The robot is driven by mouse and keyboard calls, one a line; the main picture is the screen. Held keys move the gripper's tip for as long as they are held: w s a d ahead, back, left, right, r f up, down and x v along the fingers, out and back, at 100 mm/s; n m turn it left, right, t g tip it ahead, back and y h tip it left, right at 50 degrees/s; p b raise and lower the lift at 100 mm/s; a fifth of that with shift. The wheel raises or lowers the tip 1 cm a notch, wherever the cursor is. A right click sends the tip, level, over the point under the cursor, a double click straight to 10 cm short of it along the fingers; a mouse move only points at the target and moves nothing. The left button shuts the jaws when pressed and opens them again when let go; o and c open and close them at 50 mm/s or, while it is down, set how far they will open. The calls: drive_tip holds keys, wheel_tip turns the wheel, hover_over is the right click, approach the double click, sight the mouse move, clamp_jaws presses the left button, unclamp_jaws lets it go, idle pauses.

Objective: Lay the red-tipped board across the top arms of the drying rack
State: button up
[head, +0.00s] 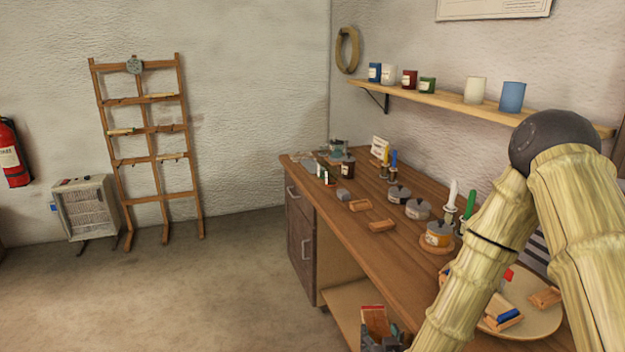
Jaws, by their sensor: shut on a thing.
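A wooden board with a red end (375,320) shows at the bottom edge, in front of the workbench's lower shelf. My gripper (385,338), dark grey and cut off by the picture's edge, appears shut on this board. Its fingers are small and partly hidden, so the exact grip is unclear. Board and gripper are well apart from the rack, to its lower right.
A heater (88,210) stands left of the rack, near a red fire extinguisher (12,155). A shelf (450,102) holds several cups. The floor (230,285) before the rack is clear.

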drive_tip(key=s+f, duration=0.6)
drive_tip(key=f, duration=0.1)
drive_tip(key=shift+f, duration=0.35)
drive_tip(key=shift+s+d, duration=0.1)
